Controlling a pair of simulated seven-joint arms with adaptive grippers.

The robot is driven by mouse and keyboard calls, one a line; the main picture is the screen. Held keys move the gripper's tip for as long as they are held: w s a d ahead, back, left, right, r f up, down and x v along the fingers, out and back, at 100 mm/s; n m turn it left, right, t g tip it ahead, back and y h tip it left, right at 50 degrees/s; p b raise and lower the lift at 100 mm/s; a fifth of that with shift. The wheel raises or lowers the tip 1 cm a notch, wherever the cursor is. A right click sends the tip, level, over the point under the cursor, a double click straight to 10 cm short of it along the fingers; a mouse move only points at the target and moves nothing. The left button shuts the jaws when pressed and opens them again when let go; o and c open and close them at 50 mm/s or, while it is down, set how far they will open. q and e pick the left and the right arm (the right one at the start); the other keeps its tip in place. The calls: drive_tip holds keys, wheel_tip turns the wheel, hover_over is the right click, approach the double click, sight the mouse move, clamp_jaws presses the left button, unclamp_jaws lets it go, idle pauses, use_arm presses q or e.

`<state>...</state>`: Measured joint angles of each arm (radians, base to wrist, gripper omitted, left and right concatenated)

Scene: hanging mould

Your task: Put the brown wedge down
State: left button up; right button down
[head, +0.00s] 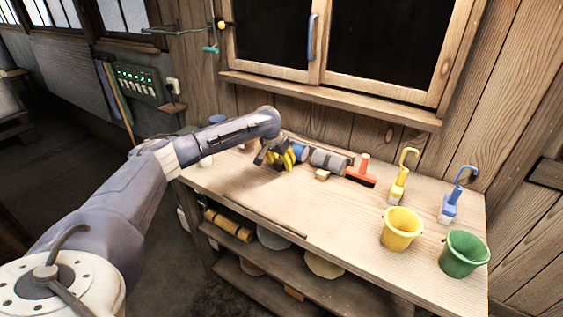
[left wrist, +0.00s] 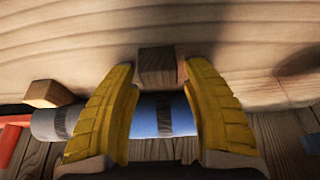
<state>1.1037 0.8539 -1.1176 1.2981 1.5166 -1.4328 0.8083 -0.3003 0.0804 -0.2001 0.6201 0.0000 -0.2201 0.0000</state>
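My left gripper (head: 278,163) is low over the workbench, with its yellow fingers pointing down. In the left wrist view the gripper (left wrist: 161,72) is open. A small brown block, which I take for the brown wedge (left wrist: 157,67), lies between its fingertips, with a gap showing on either side. The wedge appears to rest on the bench top, close to a blue and grey cylinder (left wrist: 152,117). In the head view I cannot make out the wedge; the gripper seems to hide it. My right gripper is not in view.
A tan block (head: 322,174) and a red-orange tool (head: 361,177) lie right of the gripper by the grey cylinder (head: 328,160). Yellow (head: 401,230) and green (head: 464,254) buckets stand at the right front. The bench's front middle (head: 300,205) is clear.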

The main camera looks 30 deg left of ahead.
use_arm(q)
drive_tip(key=v, duration=1.2)
drive_tip(key=shift+r, duration=0.25)
drive_tip(key=shift+w, duration=0.1)
